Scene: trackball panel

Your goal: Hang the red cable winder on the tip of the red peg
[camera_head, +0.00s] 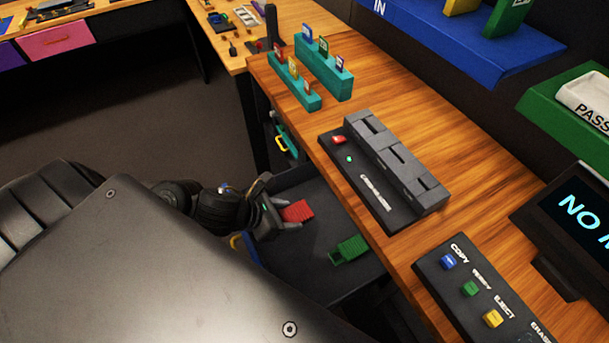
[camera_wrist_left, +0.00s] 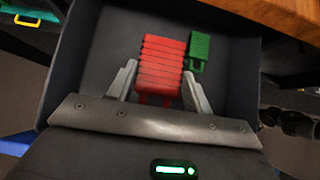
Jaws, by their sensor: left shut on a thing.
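The red cable winder (camera_head: 298,211) is a ribbed red block over the open dark drawer. My left gripper (camera_head: 285,206) is shut on it. In the left wrist view the winder (camera_wrist_left: 163,62) sits between the two grey fingers, with its far end towards the drawer's back. I cannot tell whether it still touches the drawer floor. I cannot make out the red peg in either view.
A green winder (camera_head: 348,250) lies in the drawer (camera_head: 318,270), just right of the red one. The wooden desk edge (camera_head: 345,185) runs above the drawer. A teal piece with a yellow handle (camera_head: 282,144) is beyond the drawer. A dark slotted device (camera_head: 395,165) stands on the desk.

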